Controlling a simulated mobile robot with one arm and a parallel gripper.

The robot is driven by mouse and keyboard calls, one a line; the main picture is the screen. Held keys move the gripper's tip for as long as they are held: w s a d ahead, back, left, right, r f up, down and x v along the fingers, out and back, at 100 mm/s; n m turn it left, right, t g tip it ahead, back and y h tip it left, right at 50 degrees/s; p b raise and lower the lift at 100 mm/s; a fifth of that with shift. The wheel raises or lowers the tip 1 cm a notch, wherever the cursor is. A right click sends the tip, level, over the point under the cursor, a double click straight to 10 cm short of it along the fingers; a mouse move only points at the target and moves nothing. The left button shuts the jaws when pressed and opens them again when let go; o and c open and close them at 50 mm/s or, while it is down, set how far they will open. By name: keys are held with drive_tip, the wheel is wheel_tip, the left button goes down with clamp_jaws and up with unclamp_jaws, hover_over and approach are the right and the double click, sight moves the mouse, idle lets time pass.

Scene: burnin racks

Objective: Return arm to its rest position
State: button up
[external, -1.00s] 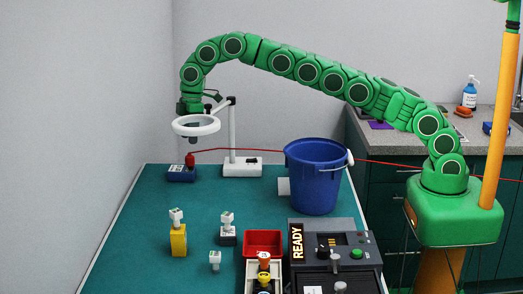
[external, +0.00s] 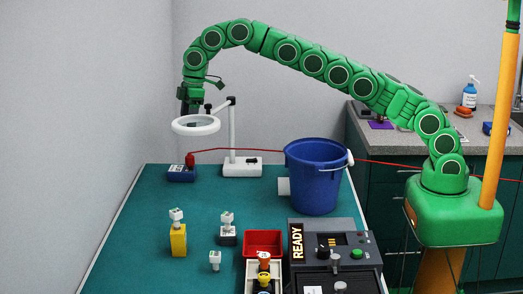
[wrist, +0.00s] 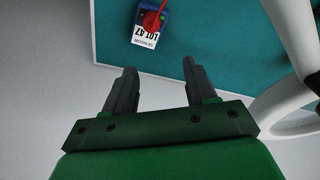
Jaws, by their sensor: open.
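My green arm reaches left from its base over the teal table (external: 150,225). My gripper (external: 190,106) points down just above and behind the white ring lamp (external: 196,125) at the far left. In the wrist view my gripper (wrist: 158,85) shows two dark fingers spread apart with nothing between them. The lamp's ring (wrist: 295,120) is at the right of that view, close to the gripper; I cannot tell if they touch.
A small blue box labelled LOT A7 (wrist: 147,25) with a red top sits at the table's far left corner. A blue bucket (external: 313,180), red tray (external: 262,240) and grey READY machine (external: 335,240) stand right and front. A red cable (external: 260,150) crosses the back.

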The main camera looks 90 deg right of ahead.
drive_tip(key=s+a+r+m+t, duration=0.1)
drive_tip(key=s+a+r, duration=0.1)
drive_tip(key=r, duration=0.4)
drive_tip(key=s+a+r+m+t, duration=0.1)
drive_tip(key=s+a+r+m, duration=0.15)
drive_tip(key=r, duration=0.35)
drive_tip(key=s+r, duration=0.2)
drive_tip(key=s, duration=0.9)
drive_tip(key=s+f+g, duration=0.2)
drive_tip(key=s+f, duration=0.2)
drive_tip(key=s, duration=1.3)
drive_tip(key=s+f+m+g, duration=0.1)
drive_tip(key=s+f, duration=0.3)
drive_tip(key=s, duration=1.3)
drive_tip(key=s+a+f+m+g, duration=0.1)
drive_tip(key=s+f, duration=0.3)
drive_tip(key=s, duration=1.3)
drive_tip(key=shift+g+h, duration=0.4)
drive_tip(key=shift+g, duration=0.4)
drive_tip(key=shift+a+f, duration=0.1)
